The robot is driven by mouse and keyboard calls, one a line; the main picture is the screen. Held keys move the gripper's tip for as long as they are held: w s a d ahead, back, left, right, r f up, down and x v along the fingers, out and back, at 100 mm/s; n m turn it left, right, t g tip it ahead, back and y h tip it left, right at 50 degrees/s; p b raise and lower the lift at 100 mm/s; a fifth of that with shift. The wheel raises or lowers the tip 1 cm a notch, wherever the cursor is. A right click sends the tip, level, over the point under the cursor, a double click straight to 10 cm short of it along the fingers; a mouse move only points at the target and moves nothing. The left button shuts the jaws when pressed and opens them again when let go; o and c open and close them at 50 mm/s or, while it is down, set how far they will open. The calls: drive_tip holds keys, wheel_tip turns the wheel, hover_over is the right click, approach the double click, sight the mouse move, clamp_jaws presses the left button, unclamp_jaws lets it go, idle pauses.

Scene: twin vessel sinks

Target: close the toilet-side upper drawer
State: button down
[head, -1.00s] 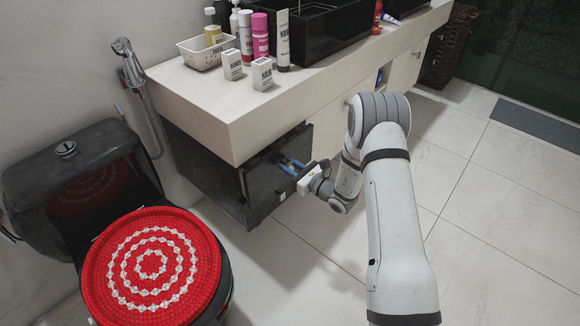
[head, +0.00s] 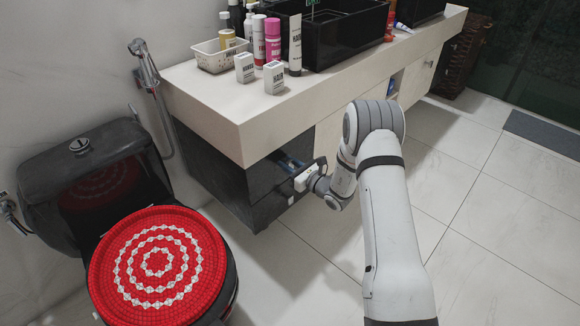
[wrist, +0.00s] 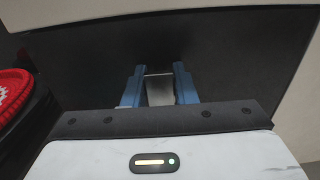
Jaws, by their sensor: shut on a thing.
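The toilet-side upper drawer has a dark front (head: 262,178) under the counter's near end. In the head view, how far it stands out from the cabinet is hard to tell. My gripper (head: 289,162) is at this front, low beside the counter. In the wrist view, the blue fingers of my gripper (wrist: 160,88) stand on both sides of a flat metal handle (wrist: 159,88) and are shut on it. The dark drawer front (wrist: 225,60) fills most of that view behind them.
The counter (head: 215,100) overhangs the drawer and carries bottles, boxes and a white basket (head: 218,54). A toilet with a red, beaded lid (head: 157,262) stands to the left. Tiled floor (head: 470,220) is clear to the right.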

drive_tip(key=c, duration=1.2)
unclamp_jaws()
drive_tip(key=shift+w+a, duration=0.1)
drive_tip(key=shift+o, duration=0.2)
drive_tip(key=p+v, duration=0.1)
drive_tip(key=v, duration=0.7)
drive_tip(key=shift+p, duration=0.35)
drive_tip(key=s+a+r+n+g+p, duration=0.2)
drive_tip(key=s+r+n+g+p, duration=0.55)
drive_tip(key=r, duration=0.75)
drive_tip(key=s+a+r+n+g+p, duration=0.3)
drive_tip(key=s+r+n+g+p, duration=0.2)
drive_tip(key=s+r+n, duration=0.55)
drive_tip(key=s+d+r+n+t+h+p, duration=0.1)
drive_tip(key=s+d+r+n+h+p, duration=0.3)
drive_tip(key=r, duration=0.7)
drive_tip(key=s+d+r+n+t+h+p, duration=0.2)
drive_tip(key=s+d+r+n+h+p, duration=0.2)
drive_tip(key=s+d+r+h+p, duration=0.4)
drive_tip(key=s+d+r+h, duration=0.1)
drive_tip(key=s+d+r, duration=0.3)
drive_tip(key=d, duration=0.1)
drive_tip(key=shift+s+p, duration=0.2)
drive_tip(key=shift+p, duration=0.15)
